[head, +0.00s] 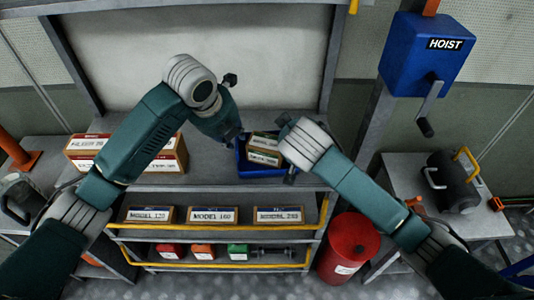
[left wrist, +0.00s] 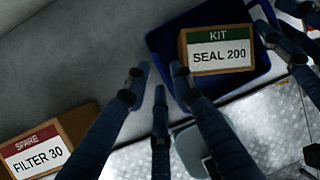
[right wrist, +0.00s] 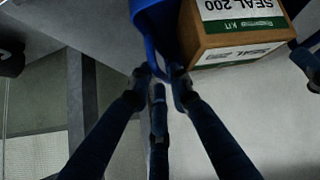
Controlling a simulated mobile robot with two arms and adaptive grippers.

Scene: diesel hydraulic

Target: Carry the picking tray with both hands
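The picking tray (head: 241,166) is a small blue open tray at the front of the bench, below the picture's centre. It holds cardboard boxes, one reading KIT SEAL 200 (left wrist: 218,50). My left gripper (head: 237,138) is at the tray's left end. In the left wrist view its fingers (left wrist: 158,75) are drawn close on either side of the tray wall. My right gripper (head: 288,177) is at the right end. In the right wrist view its fingers (right wrist: 158,75) close around the blue rim (right wrist: 152,45). Whether the tray touches the bench cannot be told.
Spare boxes (head: 88,144), one reading FILTER 30 in the left wrist view (left wrist: 40,155), stand left on the bench (head: 215,181). Below are model boxes (head: 213,215) and a yellow rail (head: 200,228).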

